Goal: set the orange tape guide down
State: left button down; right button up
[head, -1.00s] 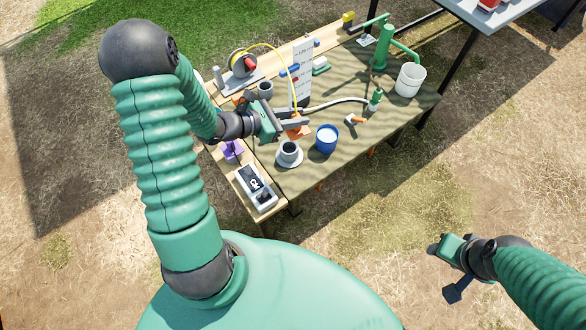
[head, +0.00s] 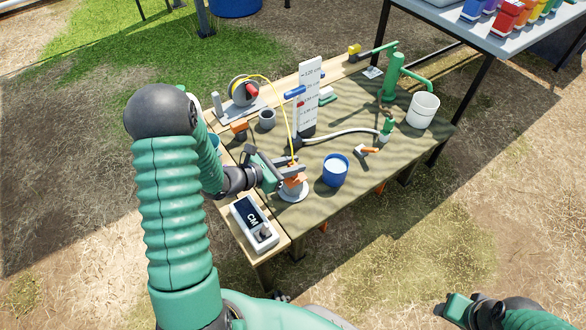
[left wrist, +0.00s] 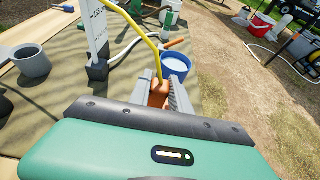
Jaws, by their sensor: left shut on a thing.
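The orange tape guide (head: 292,179) is between the fingers of my left gripper (head: 290,172), which is shut on it. It also shows between the fingers in the left wrist view (left wrist: 158,95), with the yellow tape (left wrist: 145,40) running to it. I cannot tell whether guide and cup touch. The yellow tape comes from the reel (head: 243,90) at the back left. My right gripper (head: 455,308) is away from the table at the lower right; its jaw state is unclear.
A blue cup with white contents (head: 335,170) stands just right of the guide. The white scale board (head: 308,100) stands behind it. A meter box (head: 254,222) is at the near left edge. A green pump (head: 392,75) and white bucket (head: 423,110) are at the right.

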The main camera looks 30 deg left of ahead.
pick_arm(q)
jog(key=c, duration=1.2)
grip_release()
